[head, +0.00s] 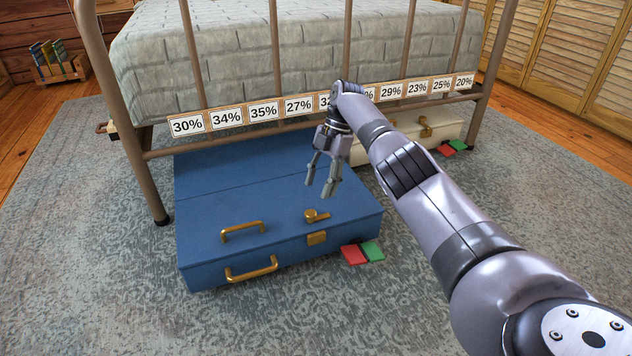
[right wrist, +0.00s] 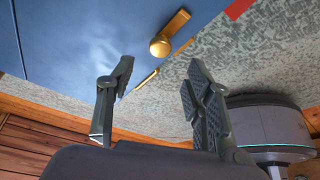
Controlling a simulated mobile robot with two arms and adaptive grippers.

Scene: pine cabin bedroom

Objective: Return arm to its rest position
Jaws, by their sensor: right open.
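My right arm reaches in from the lower right of the head view. Its gripper (head: 323,188) is open and empty, hanging above the lid of the blue suitcase (head: 215,195), near the brass latch (head: 316,216). In the right wrist view the open fingers (right wrist: 155,95) show with nothing between them. The brass latch also shows there (right wrist: 169,35), beyond the fingers and apart from them. The suitcase looks closed and lies flat on the rug, partly under the bed's foot rail. My left gripper is not in view.
The metal bed frame (head: 191,57) carries a row of percentage cards (head: 264,111). A cream case (head: 436,128) lies under the bed. Red (head: 353,254) and green (head: 373,251) tags lie by the blue suitcase. The grey rug (head: 80,250) is clear on the left.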

